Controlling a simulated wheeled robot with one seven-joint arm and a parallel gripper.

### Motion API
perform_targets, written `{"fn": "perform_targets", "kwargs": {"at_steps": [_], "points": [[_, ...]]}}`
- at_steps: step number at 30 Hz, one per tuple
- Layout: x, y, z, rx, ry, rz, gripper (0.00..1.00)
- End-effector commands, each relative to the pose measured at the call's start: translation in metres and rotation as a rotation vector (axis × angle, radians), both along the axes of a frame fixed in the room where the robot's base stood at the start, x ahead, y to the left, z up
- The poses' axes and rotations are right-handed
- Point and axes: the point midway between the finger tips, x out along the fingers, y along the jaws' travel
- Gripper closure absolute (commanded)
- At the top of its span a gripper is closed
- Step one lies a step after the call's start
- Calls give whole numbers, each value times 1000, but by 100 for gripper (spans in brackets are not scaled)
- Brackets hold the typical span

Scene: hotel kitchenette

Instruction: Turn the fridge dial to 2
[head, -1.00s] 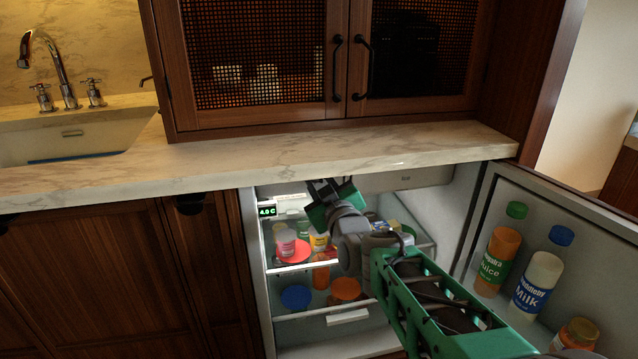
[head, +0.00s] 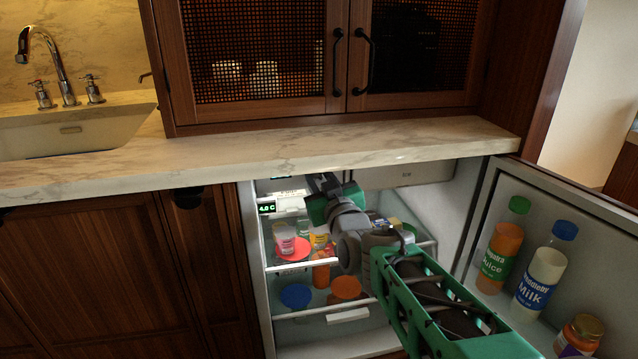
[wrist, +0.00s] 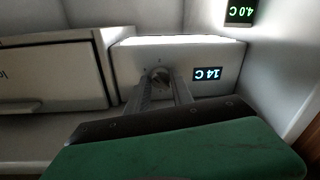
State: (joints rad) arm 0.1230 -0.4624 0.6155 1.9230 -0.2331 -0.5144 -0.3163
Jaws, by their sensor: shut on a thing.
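The fridge dial (wrist: 160,80) is a small grey round knob on the face of a white control box (wrist: 125,62) inside the open fridge. Small marks surround it, too small to read. My gripper (wrist: 161,86) has one finger on each side of the dial and is shut on it. The dial's pointer cannot be made out. In the head view my gripper (head: 310,187) reaches into the top of the fridge beside the white control box (head: 288,201), and the dial is hidden there. A small lit display (wrist: 207,74) sits beside the dial.
A green temperature readout (head: 267,208) is at the fridge's upper left, also in the wrist view (wrist: 240,11). Jars and cups stand on the glass shelf (head: 305,266) below my arm. The open door (head: 560,215) at right holds juice and milk bottles. The counter (head: 330,150) overhangs above.

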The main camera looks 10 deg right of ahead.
Motion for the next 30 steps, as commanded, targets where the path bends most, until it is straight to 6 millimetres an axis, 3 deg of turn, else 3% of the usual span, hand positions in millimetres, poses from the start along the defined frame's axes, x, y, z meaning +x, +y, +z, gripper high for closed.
{"fn": "perform_targets", "kwargs": {"at_steps": [18,30], "points": [[0,2,-3,560,0,2,100],[0,3,-2,773,0,2,100]]}}
